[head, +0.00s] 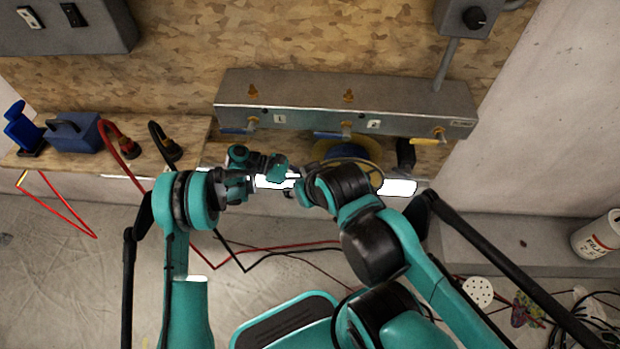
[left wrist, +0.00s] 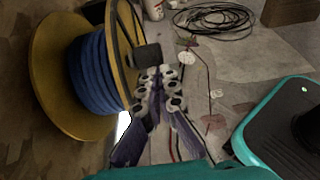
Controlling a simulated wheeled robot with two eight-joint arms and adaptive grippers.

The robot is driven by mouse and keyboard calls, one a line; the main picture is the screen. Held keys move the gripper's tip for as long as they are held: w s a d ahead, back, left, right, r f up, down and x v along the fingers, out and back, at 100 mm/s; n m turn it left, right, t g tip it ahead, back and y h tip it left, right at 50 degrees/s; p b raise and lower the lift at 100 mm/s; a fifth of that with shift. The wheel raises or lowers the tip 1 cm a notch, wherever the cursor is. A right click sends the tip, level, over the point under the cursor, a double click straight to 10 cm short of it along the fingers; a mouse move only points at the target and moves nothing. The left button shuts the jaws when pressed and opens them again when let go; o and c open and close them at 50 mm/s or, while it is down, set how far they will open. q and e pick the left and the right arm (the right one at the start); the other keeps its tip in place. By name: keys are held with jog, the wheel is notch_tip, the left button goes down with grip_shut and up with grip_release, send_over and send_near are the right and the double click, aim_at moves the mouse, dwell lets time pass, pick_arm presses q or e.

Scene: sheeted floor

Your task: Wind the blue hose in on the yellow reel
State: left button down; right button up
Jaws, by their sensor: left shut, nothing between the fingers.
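The yellow reel (left wrist: 50,60) fills the left of the left wrist view, with the blue hose (left wrist: 92,75) wound on its drum. A dark block-like knob (left wrist: 147,56) stands out at the reel's front flange. In the head view the reel (head: 372,172) sits below the valve panel, mostly hidden by my right arm. My left gripper (left wrist: 158,88) is shut and empty, its fingers beside the knob and front flange; I cannot tell if they touch it. In the head view the left gripper (head: 280,166) is left of the reel. My right gripper is hidden behind its own arm.
A grey panel (head: 345,98) with yellow and blue valve handles overhangs the reel. Blue boxes (head: 75,132) and clamps stand on the wooden ledge at left. Red and black cables cross the floor. A white bucket (head: 597,237) and coiled black cable (head: 597,312) lie at right.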

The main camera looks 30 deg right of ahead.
pick_arm(q)
jog(key=y+p, duration=0.1)
jog(key=r+t+y+p, duration=0.1)
jog(key=p, duration=0.1)
jog(key=shift+s+d+r, duration=0.2)
jog(key=shift+d, duration=0.1)
jog(key=shift+f, duration=0.1)
jog(key=shift+t, duration=0.3)
